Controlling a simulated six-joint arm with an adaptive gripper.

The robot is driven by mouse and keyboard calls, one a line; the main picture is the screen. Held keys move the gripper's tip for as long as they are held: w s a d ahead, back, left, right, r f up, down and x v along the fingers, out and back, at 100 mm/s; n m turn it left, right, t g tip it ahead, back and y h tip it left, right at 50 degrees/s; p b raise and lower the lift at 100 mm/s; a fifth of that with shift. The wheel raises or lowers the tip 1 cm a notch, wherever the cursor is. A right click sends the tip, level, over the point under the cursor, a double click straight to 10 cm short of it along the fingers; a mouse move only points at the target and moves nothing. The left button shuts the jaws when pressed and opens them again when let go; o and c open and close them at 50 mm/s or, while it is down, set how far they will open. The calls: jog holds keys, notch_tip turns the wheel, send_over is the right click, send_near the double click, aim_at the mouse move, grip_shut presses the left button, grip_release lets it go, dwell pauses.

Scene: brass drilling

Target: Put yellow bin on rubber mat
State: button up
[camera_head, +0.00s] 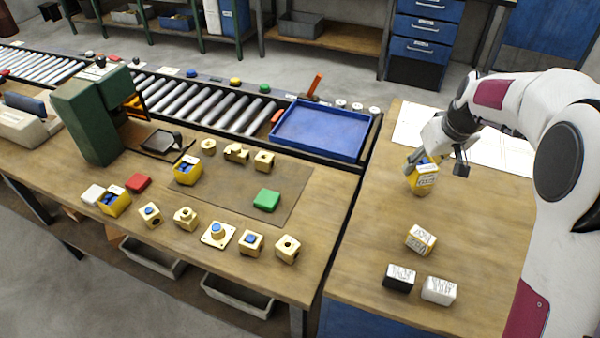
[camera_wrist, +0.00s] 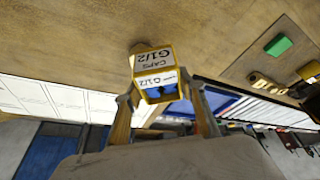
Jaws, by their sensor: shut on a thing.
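A yellow bin (camera_head: 424,180) with a white label and blue caps inside is at the right-hand table. My gripper (camera_head: 416,160) is shut on it, and the bin is tilted. In the wrist view the bin (camera_wrist: 152,62) sits between the fingers (camera_wrist: 160,92), its label reading "CAPS G1/2". I cannot tell whether it touches the table. The dark rubber mat (camera_head: 228,196) lies on the left bench. Another yellow bin (camera_head: 187,171) with blue contents stands at the mat's back left, and a third yellow bin (camera_head: 114,201) stands near its left front.
A green block (camera_head: 266,199) lies on the mat; several brass parts (camera_head: 218,234) stand along its front. Labelled boxes (camera_head: 421,239), (camera_head: 399,277) and (camera_head: 438,290) stand on the right table. The mat's middle is clear.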

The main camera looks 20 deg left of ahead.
jog(key=a+n, duration=0.1)
jog(key=a, duration=0.3)
jog(key=a+f+n, duration=0.1)
jog(key=a, duration=0.3)
jog(key=a+f+n+y, duration=0.1)
jog(key=a, duration=0.3)
jog(key=shift+w+g, duration=0.2)
jog(key=shift+g, duration=0.2)
jog(key=s+a+f+n, duration=0.2)
jog(key=a+n, duration=0.1)
jog(key=a, duration=0.8)
jog(key=n+g+y, duration=0.1)
jog(key=n+g, duration=0.2)
jog(key=n, duration=0.2)
send_over(236, 200)
jog(key=d, duration=0.2)
notch_tip(236, 200, down, 5)
jog(key=shift+a+f, duration=0.1)
jog(key=shift+f, duration=0.1)
jog(key=shift+f, duration=2.45)
jog(key=shift+f, duration=0.2)
